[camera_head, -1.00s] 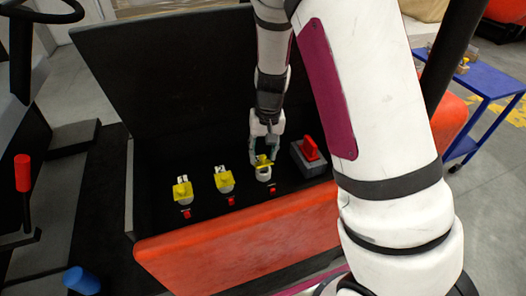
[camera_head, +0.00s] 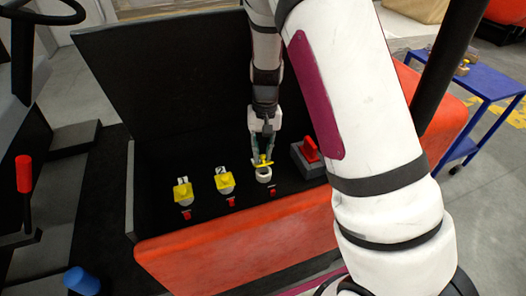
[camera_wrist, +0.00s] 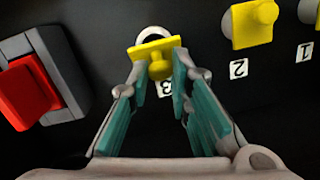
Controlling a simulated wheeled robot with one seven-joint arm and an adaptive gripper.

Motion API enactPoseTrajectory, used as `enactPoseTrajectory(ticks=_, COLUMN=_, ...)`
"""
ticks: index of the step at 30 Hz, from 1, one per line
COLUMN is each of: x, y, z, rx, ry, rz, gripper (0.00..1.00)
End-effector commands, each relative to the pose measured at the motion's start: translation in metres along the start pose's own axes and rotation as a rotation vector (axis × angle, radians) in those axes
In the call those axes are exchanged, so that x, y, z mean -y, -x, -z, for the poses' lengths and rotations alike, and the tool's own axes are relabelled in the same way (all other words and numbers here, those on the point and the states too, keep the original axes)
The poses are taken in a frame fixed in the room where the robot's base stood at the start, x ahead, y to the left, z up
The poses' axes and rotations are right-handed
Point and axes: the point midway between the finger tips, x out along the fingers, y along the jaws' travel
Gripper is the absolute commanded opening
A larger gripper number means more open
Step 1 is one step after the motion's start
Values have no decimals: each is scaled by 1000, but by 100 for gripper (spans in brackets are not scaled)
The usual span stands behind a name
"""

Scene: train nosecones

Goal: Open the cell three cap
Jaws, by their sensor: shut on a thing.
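The yellow cell three cap (camera_head: 263,160) stands tilted up, nearly edge-on, at the white round cell neck (camera_head: 263,176). In the wrist view the cap (camera_wrist: 152,48) is seen in front of the neck (camera_wrist: 154,33), whose opening shows partly behind it. My gripper (camera_head: 262,152) is shut on the cap's knob; in the wrist view its teal fingers (camera_wrist: 158,70) lie on both sides of it. A "3" label shows beside the cap, partly covered by a finger. Whether the cap still touches the neck is hidden.
Yellow caps of cell one (camera_head: 183,191) and cell two (camera_head: 224,181) sit flat to the left. A red switch on a grey block (camera_head: 309,155) stands close on the right. The raised black lid (camera_head: 170,75) is behind, the orange box front (camera_head: 235,228) in front.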

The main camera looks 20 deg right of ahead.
Motion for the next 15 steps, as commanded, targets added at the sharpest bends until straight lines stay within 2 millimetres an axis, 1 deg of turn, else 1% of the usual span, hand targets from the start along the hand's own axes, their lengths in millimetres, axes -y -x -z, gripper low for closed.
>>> enactPoseTrajectory(ticks=5, x=1, y=0, z=0, rx=-3, ry=1, rz=1, gripper=0)
enactPoseTrajectory(ticks=6, x=1, y=0, z=0, rx=-3, ry=1, rz=1, gripper=23)
enactPoseTrajectory(ticks=8, x=1, y=0, z=0, rx=-3, ry=1, rz=1, gripper=37)
enactPoseTrajectory(ticks=9, x=1, y=0, z=0, rx=-3, ry=1, rz=1, gripper=39)
enactPoseTrajectory(ticks=15, x=0, y=0, z=0, rx=-2, ry=1, rz=1, gripper=39)
